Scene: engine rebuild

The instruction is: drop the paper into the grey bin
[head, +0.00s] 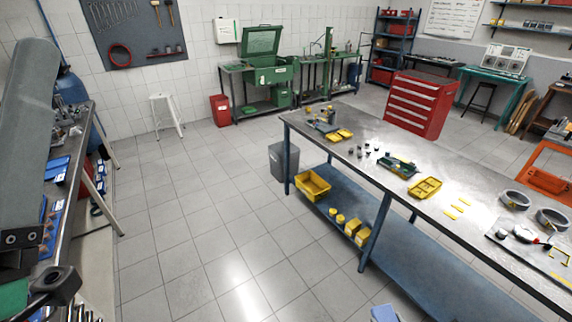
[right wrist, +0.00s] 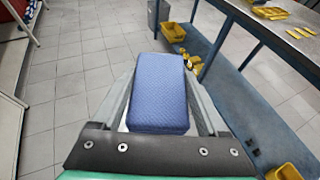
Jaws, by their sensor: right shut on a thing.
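The paper is a blue, textured, block-like piece (right wrist: 158,92) filling the middle of the right wrist view. My right gripper (right wrist: 160,105) is shut on it, a finger along each side. The paper's top also shows at the bottom edge of the head view (head: 383,313); most of that gripper is cut off there. The grey bin (head: 284,160) stands on the floor at the far left end of the long workbench, well ahead of the paper. Part of it shows at the top of the right wrist view (right wrist: 158,12). My left arm is at the left edge; its fingertips cannot be made out.
The long metal workbench (head: 372,135) runs along the right, with a blue lower shelf (head: 415,250). A yellow crate (head: 313,186) sits on that shelf near the bin. A white stool (head: 166,115) and red bin (head: 220,110) stand farther back. The tiled floor between is clear.

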